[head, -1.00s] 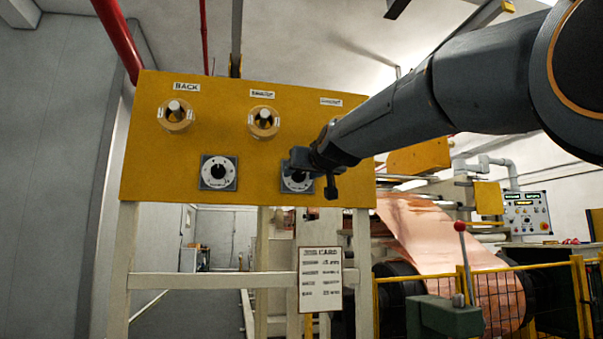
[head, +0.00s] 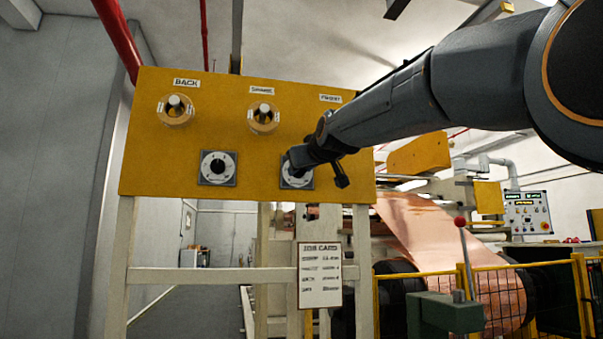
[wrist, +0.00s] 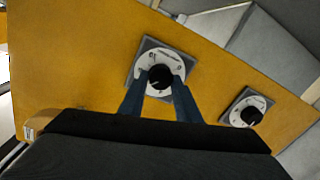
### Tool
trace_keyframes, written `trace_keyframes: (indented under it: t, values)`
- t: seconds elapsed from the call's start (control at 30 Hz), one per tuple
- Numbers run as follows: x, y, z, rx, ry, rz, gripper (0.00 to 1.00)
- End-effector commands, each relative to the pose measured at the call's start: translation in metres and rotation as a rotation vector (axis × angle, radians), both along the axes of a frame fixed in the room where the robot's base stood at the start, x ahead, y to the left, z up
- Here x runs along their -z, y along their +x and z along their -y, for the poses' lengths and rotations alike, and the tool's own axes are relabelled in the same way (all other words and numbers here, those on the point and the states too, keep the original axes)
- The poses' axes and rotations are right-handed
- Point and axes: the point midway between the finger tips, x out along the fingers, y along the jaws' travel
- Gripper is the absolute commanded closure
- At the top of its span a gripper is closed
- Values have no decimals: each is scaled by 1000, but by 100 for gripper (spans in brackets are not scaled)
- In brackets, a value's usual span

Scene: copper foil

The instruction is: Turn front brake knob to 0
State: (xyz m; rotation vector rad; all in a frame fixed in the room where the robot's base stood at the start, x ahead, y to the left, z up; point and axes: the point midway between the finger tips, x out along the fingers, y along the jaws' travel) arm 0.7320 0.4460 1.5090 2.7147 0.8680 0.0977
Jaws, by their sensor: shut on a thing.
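The right lower dial (head: 290,181) on the yellow panel has a white face and a grey square plate. In the wrist view this dial (wrist: 147,58) has a round black knob (wrist: 160,73) at its middle. My gripper (wrist: 161,83) is shut on this knob, with one blue-grey finger on each side. In the head view my gripper (head: 299,165) covers much of the dial. The knob's pointer and the dial's figures are too small or hidden to read. The FRONT label (head: 330,98) is at the panel's upper right.
The left lower dial (head: 217,168) is free; it shows at right in the wrist view (wrist: 246,110). Two clear-collared knobs (head: 175,110) (head: 263,117) sit above on the panel (head: 150,150). A job card (head: 320,275) hangs below. A yellow fence (head: 540,266) stands right.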

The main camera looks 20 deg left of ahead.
Motion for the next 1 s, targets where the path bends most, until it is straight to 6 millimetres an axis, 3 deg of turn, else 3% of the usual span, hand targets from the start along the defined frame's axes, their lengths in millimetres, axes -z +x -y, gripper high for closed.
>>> trace_keyframes:
  t: [1.0]
  values:
    - [-1,-3,-4,-3,-825,505,92]
